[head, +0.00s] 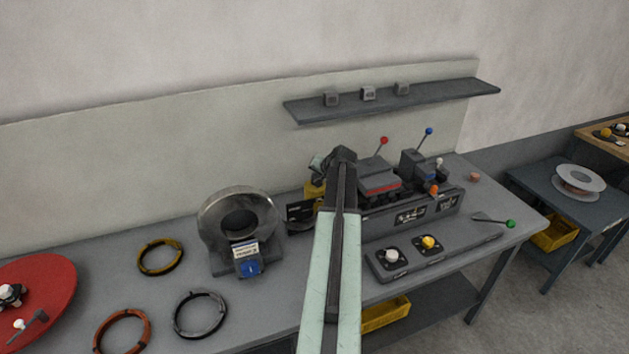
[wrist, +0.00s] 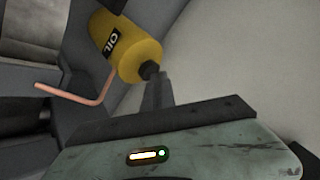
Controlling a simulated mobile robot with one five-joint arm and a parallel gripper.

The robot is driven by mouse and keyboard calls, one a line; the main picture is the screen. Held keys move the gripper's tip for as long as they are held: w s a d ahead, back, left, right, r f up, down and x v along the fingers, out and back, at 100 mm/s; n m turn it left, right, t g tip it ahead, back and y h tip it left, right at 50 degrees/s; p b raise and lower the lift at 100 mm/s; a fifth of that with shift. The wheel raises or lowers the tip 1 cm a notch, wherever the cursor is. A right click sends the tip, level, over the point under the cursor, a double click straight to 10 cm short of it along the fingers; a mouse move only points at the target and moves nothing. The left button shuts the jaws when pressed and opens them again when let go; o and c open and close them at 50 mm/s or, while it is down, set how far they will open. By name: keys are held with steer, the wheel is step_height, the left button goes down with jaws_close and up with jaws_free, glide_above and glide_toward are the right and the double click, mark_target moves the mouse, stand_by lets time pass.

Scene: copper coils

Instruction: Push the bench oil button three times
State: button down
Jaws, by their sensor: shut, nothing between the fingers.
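A yellow oil can (wrist: 122,46) labelled OIL shows in the wrist view, tilted in the picture, with a thin copper spout (wrist: 85,98). A black button (wrist: 150,70) sits at the can's near end. My gripper (wrist: 158,80) is shut and empty, its dark tip right by the button; I cannot tell whether they touch. In the head view the oil can (head: 313,190) shows partly at the back of the bench (head: 130,300), left of the machine. My arm reaches over the bench and hides part of it and my fingertips.
A grey machine (head: 410,212) with red and blue levers stands right of my arm. A panel (head: 432,257) with white and yellow knobs lies in front. A round ring stand (head: 212,240) and several wire coils are left. A shelf (head: 390,105) hangs above.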

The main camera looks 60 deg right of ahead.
steer(key=shift+f, duration=0.25)
stand_by(0.4)
steer(key=shift+r+p, duration=1.1)
steer(key=shift+r, duration=0.2)
step_height(320, 180, up, 5)
steer(key=p, duration=0.5)
stand_by(1.9)
